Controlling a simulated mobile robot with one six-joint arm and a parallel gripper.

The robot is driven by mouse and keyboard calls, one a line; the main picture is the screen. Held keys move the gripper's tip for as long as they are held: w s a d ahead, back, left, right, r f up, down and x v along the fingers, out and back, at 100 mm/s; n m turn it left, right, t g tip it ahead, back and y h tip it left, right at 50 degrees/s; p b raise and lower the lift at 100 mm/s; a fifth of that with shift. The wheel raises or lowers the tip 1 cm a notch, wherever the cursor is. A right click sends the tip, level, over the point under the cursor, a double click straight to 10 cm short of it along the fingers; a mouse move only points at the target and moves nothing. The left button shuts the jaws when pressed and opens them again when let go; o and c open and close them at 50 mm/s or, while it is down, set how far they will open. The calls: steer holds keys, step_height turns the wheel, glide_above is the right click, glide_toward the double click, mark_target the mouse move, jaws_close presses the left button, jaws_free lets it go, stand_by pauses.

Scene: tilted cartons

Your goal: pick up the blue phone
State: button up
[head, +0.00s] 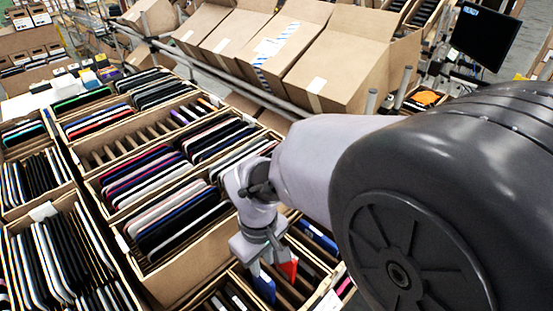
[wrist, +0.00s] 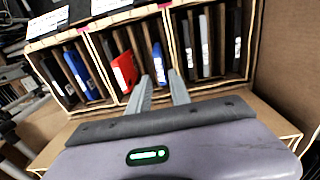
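A blue phone (wrist: 159,62) stands on edge in the middle compartment of a carton in the wrist view, lined up between my fingertips. It also shows just below my gripper in the head view (head: 264,287). My gripper (wrist: 160,76) is open, with its two fingers apart and pointing into that compartment; in the head view my gripper (head: 266,265) hangs over the carton. I cannot tell whether the fingertips touch the phone. A red phone (wrist: 124,72) leans just left of the fingers. Another blue phone (wrist: 77,68) stands in the left compartment.
Cardboard dividers (wrist: 172,40) rise close on both sides of the middle compartment. Cartons packed with phones (head: 180,215) lie to the left in the head view. Open empty-looking cartons (head: 335,70) stand behind a rail.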

mark_target(263, 283)
step_height(263, 283, down, 12)
steer(key=b, duration=0.3)
steer(key=shift+r+b, duration=0.1)
steer(key=shift+b, duration=0.25)
steer(key=shift+r, duration=0.1)
steer(key=shift+c, duration=0.3)
jaws_close()
